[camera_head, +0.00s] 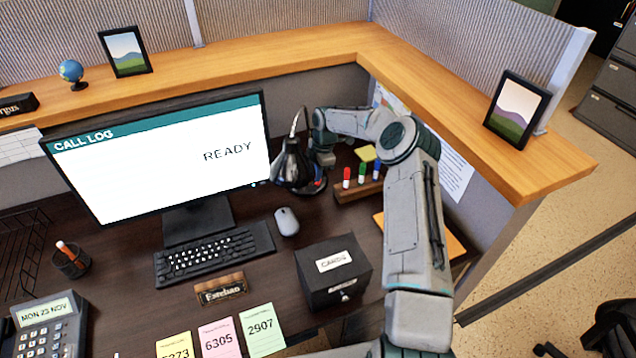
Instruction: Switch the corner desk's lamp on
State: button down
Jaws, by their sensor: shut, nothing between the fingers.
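The black desk lamp (289,168) stands on the dark corner desk (333,222), right of the monitor. Its shade hangs from a thin curved neck, and I see no clear glow from it. Part of its round base shows low on the right of the shade. My arm reaches over the desk from the front right and bends down at the back corner. My gripper (324,158) points down just behind and to the right of the lamp shade. It is shut and empty. Its fingertips are small and partly hidden, so I cannot tell if they touch the lamp. No switch is discernible.
The monitor (160,155) stands close left of the lamp. A marker holder (358,191) is right of it. A black cards box (333,270), a mouse (287,221) and a keyboard (214,252) lie in front. A wooden ledge (300,50) and partition wall the corner.

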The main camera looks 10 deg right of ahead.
aim_at(318, 183)
jog(key=shift+f+b, duration=0.8)
jog(key=shift+f, duration=0.2)
dwell(0.9)
jog(key=shift+r, duration=0.1)
jog(key=shift+r+p, duration=1.05)
jog(key=shift+r, duration=2.4)
